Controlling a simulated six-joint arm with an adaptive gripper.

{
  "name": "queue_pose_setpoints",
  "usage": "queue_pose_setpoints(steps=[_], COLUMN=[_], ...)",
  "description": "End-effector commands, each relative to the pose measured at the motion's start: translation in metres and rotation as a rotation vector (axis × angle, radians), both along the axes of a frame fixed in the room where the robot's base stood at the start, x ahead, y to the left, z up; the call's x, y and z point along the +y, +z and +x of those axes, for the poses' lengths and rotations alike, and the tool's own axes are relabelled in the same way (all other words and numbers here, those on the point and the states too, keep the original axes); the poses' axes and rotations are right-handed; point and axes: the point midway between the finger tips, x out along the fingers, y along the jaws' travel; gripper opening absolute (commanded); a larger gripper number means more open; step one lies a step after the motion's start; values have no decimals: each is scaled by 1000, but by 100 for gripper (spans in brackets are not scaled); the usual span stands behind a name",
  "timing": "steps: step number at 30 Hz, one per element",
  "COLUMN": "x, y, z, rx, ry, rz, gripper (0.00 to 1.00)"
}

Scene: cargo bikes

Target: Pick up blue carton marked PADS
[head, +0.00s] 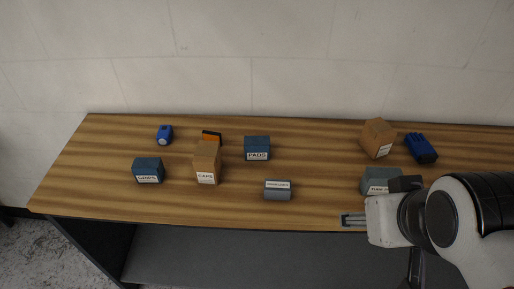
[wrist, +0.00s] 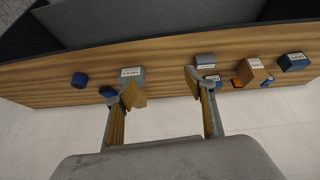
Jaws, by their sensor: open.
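The blue carton marked PADS (head: 257,143) stands upright on the wooden table, a little left of the middle in the head view. In the wrist view a blue carton (wrist: 217,78) with a white label is partly hidden behind the right finger; it appears to be the same one. My gripper (wrist: 160,84) is open and empty, with its fingers spread wide. It is over the table's right part, well apart from the PADS carton. In the head view my arm's wrist covers most of it.
Brown CAPS carton (head: 207,160), orange item (head: 212,137) and blue GRIPS carton (head: 148,168) stand left of PADS. A grey labelled box (head: 278,191) is in front. At right are another grey box (head: 376,178), a brown carton (head: 377,138) and a blue item (head: 420,148).

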Motion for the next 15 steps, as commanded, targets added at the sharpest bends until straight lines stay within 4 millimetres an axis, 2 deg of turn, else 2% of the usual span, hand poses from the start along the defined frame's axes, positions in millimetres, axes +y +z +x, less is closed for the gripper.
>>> queue_pose_setpoints(steps=[5,15], x=[-14,-36], y=[20,71], z=[44,149], rx=[-76,-247], ry=[100,369], rz=[-125,-453], gripper=[54,54])
